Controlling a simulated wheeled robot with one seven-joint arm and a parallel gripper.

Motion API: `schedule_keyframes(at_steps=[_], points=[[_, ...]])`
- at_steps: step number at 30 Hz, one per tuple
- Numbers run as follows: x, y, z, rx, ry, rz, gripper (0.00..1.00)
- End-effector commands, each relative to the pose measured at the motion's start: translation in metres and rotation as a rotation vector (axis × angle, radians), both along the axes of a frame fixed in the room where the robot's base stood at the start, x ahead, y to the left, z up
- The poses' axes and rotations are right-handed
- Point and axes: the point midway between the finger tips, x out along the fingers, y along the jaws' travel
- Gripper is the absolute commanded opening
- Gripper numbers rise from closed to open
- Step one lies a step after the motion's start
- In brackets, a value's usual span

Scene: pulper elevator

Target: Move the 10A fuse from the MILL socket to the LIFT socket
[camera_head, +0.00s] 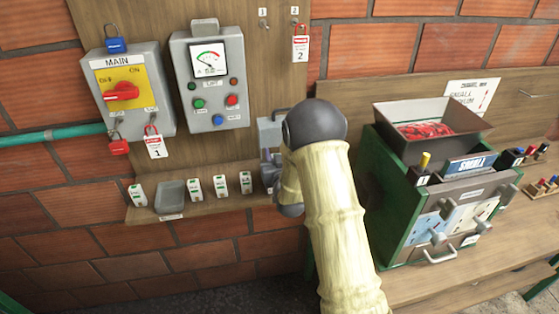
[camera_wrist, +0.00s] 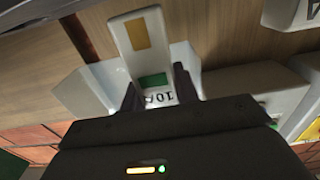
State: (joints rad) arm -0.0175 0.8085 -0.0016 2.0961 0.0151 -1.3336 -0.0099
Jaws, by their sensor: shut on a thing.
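In the wrist view my gripper (camera_wrist: 157,93) is shut on a pale fuse with a green band (camera_wrist: 153,81) and a "10A" marking. A pale block with a tan patch (camera_wrist: 145,34) extends above the band; I cannot tell whether it is part of the fuse. Pale grey surfaces lie close behind the fingers, and I cannot tell whether the fuse is seated or free. In the head view my arm covers most of the gripper, at the right of the small shelf by a grey box (camera_head: 270,132).
The wooden shelf (camera_head: 215,206) holds a grey tray (camera_head: 171,195) and several white fuse-like blocks (camera_head: 220,187). The MAIN switch box (camera_head: 125,95) has padlocks and a tag. A green machine (camera_head: 375,200) stands on the bench at right, close to my arm.

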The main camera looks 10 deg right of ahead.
Motion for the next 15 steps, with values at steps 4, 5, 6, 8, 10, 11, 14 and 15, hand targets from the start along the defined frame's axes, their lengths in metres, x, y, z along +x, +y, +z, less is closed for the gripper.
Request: schedule_keyframes(at_steps=[4,5,6,8,10,11,14,15], points=[[0.0086,-0.0002,-0.0012,0.000,-0.002,0.000,0.07],[0.0095,-0.0002,-0.0011,0.000,-0.001,0.000,0.07],[0.0104,-0.0002,-0.0008,0.000,-0.002,0.000,0.07],[0.0112,-0.0003,-0.0005,0.000,-0.002,0.000,0.07],[0.0115,-0.0003,-0.0002,0.000,-0.001,0.000,0.07],[0.0115,-0.0003,-0.0002,0.000,-0.001,0.000,0.07],[0.0111,-0.0018,0.0000,0.000,-0.001,-0.002,0.07],[0.0110,-0.0023,0.0000,0.000,-0.001,-0.003,0.07]])
